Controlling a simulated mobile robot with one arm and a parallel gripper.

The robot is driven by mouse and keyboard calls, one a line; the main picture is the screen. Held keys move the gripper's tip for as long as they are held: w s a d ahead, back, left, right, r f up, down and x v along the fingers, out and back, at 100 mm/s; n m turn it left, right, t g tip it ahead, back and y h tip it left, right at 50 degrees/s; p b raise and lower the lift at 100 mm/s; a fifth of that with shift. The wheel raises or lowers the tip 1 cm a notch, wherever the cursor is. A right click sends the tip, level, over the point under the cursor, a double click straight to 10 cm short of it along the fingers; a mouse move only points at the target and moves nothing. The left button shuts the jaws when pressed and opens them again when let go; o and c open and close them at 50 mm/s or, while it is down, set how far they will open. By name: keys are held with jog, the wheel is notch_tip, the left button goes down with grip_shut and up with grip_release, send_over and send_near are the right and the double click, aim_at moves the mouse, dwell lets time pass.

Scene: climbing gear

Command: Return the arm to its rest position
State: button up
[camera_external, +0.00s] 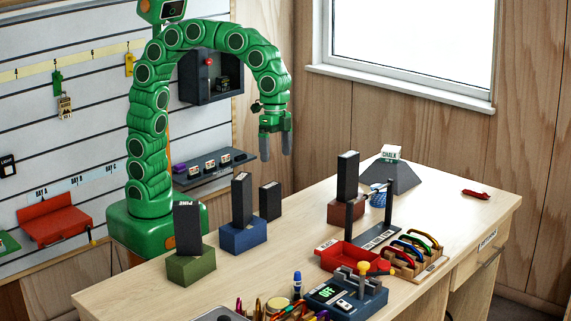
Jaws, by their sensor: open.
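My green arm rises from its base at the left, arches over and points downward. My gripper (276,140) hangs in the air above the far part of the table (262,264), fingers pointing down. Its grey fingers look apart, with nothing seen between them. It appears clear of the blocks and the table top.
Tall black blocks stand on green (191,266), blue (243,235) and red (347,211) bases. A grey pyramid (390,178) bears a chalk block. A red tray (350,257), carabiner rack (412,258) and device (345,297) crowd the front.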

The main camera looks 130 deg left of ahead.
jog(key=s+d+f+g, duration=0.1)
jog(key=s+d, duration=0.3)
jog(key=s, duration=0.6)
jog(key=s+d+f+g, duration=0.1)
jog(key=s+d+f, duration=0.3)
jog(key=s, duration=0.6)
jog(key=s+d+f+m+g+y, duration=0.1)
jog(key=s+d+f, duration=0.2)
jog(key=s+d, duration=0.3)
jog(key=s, duration=0.4)
jog(key=shift+f, duration=0.2)
